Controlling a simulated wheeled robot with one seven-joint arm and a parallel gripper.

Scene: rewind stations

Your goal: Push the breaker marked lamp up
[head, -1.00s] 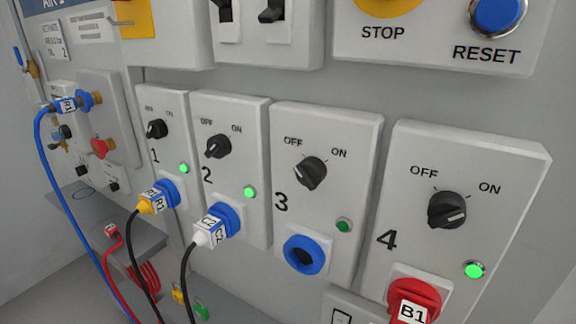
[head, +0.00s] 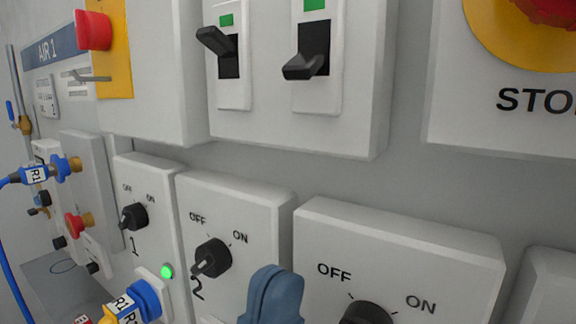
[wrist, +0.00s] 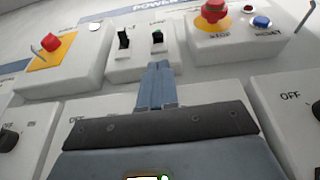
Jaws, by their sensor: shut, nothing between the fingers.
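Two black breaker levers show on a white box in the head view. The left lever (head: 217,41) juts out and tilts up, and the right lever (head: 304,66) hangs low in its slot. Both also show in the wrist view, left (wrist: 123,39) and right (wrist: 158,37). Marks above them are too small to read surely, so I cannot tell which is the lamp breaker. My gripper (head: 273,285) is shut and empty, below the breaker box in the head view. In the wrist view its fingertips (wrist: 158,66) point up toward the right breaker, just under it.
A yellow plate with a red knob (head: 94,30) is left of the breakers. A STOP button (head: 545,8) is on the right. Numbered switch boxes with OFF/ON knobs (head: 211,258) jut out below. Plugged cables hang at the lower left.

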